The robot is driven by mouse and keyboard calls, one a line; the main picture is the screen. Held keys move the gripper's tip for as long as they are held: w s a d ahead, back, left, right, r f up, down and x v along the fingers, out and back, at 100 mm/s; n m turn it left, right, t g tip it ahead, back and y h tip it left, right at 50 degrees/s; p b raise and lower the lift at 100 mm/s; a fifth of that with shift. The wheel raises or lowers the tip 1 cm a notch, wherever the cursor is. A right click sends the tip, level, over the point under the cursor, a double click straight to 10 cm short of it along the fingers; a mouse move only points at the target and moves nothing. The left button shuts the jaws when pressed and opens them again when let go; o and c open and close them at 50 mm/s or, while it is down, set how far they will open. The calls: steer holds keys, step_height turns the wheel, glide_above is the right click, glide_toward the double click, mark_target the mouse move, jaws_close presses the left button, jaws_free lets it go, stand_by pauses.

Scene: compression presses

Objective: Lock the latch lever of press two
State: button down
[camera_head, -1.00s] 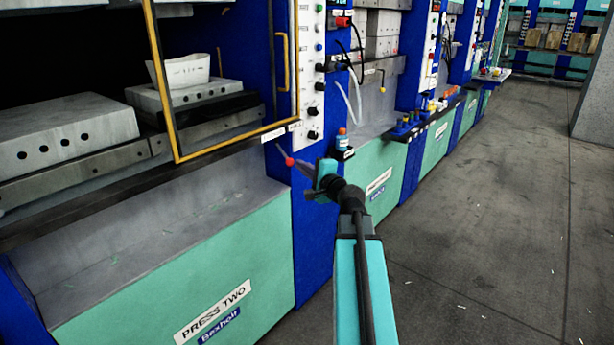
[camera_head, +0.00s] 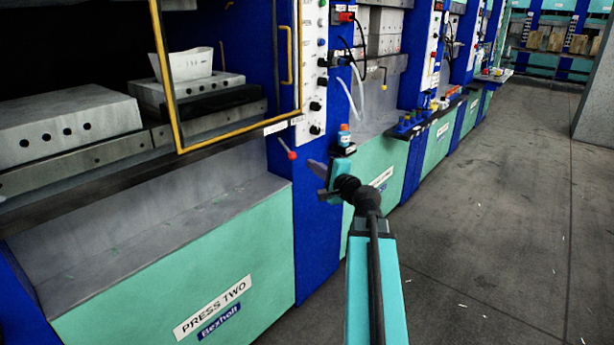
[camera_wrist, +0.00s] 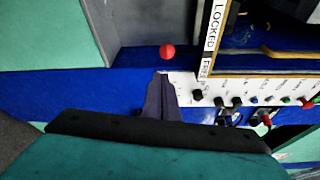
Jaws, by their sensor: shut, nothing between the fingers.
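The latch lever (camera_head: 292,155) of press two has a red ball on a short grey stem. It hangs under the lower right corner of the yellow-framed guard, slanting down and to the right. Its red ball (camera_wrist: 167,51) shows in the wrist view just beyond my fingertips; the stem is not clear there. The wrist view also shows the LOCKED label (camera_wrist: 215,26) and the FREE label (camera_wrist: 207,66) beside the guard edge. My gripper (camera_head: 316,168) is shut and empty, a little right of the ball and apart from it. Its fingertips (camera_wrist: 161,78) point toward the ball.
The yellow guard frame (camera_head: 240,126) is above the lever. A white control panel (camera_head: 313,70) with knobs and buttons is just above my gripper. A small bottle (camera_head: 344,135) stands on a black ledge behind it. The floor (camera_head: 480,240) to the right is open.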

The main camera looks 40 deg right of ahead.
steer(key=shift+s+a+f+b, duration=0.1)
steer(key=shift+s+a+b, duration=0.55)
steer(key=shift+a+b, duration=0.4)
steer(key=s+a+b, duration=0.2)
steer(key=b, duration=0.7)
steer(key=shift+a, duration=0.25)
steer(key=shift+s+a+b, duration=0.2)
steer(key=shift+a+b, duration=0.1)
steer(key=shift+b, duration=0.6)
steer(key=shift+s+a+r+b, duration=0.1)
steer(key=shift+r+b, duration=0.15)
steer(key=shift+b, duration=0.1)
